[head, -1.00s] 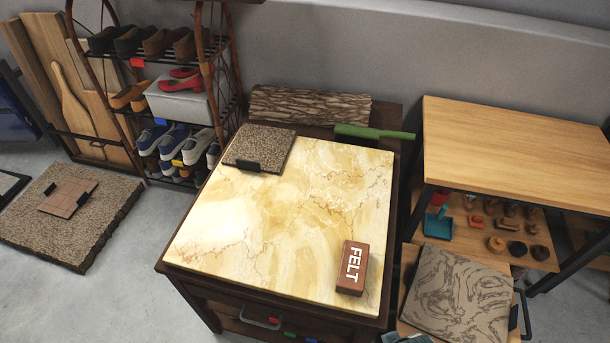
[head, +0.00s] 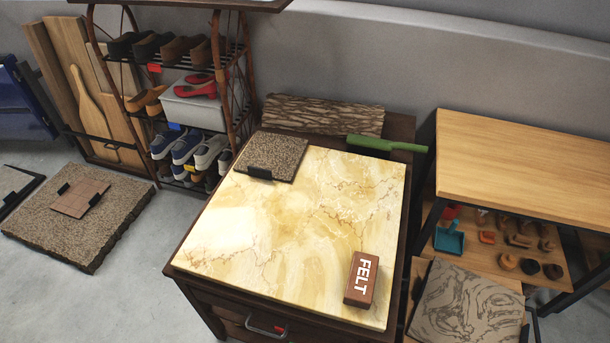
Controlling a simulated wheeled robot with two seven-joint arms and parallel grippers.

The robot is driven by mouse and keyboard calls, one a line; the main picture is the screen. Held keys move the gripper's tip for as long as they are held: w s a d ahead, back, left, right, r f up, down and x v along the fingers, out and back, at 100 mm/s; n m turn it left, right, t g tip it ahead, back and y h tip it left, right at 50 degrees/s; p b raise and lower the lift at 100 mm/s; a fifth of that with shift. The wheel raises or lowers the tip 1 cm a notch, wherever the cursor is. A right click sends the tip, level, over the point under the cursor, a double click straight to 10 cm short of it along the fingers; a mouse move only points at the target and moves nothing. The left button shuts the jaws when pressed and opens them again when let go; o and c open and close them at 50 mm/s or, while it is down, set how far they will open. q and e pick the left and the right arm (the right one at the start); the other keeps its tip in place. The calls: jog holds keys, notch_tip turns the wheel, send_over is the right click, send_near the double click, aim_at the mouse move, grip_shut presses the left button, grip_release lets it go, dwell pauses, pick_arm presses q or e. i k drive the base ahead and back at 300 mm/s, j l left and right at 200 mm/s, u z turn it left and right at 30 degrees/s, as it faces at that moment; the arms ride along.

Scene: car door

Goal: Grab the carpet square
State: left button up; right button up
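A brown speckled square (head: 274,154), which looks like the carpet square, lies flat at the back left corner of the marble-topped cabinet. A small black clip or handle (head: 259,173) sits at its front edge. A larger thick speckled slab (head: 82,232) of similar texture lies on the floor at the left, with a reddish-brown tile (head: 80,198) and black clips on it. Neither of my grippers is in view.
A brown block marked FELT (head: 361,279) stands on the cream marble top (head: 300,240). A green-handled brush (head: 388,145) and a bark log (head: 322,114) lie behind. A shoe rack (head: 190,100) stands back left, a wooden table (head: 530,160) right. The marble's middle is clear.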

aim_at(269, 156)
jog(key=j+z, duration=0.25)
jog(key=z, duration=0.25)
jog(key=j+z, duration=0.2)
jog(key=z, duration=0.25)
jog(key=k+j+z, duration=0.1)
jog(key=j, duration=0.25)
jog(key=k+j+z, duration=0.1)
jog(key=j, duration=0.25)
jog(key=k+j, duration=0.1)
jog(key=j, duration=0.25)
jog(key=k+j+z, duration=0.15)
jog(key=j, duration=0.2)
jog(key=j+z, duration=0.1)
jog(key=j, duration=0.25)
jog(key=k, duration=0.05)
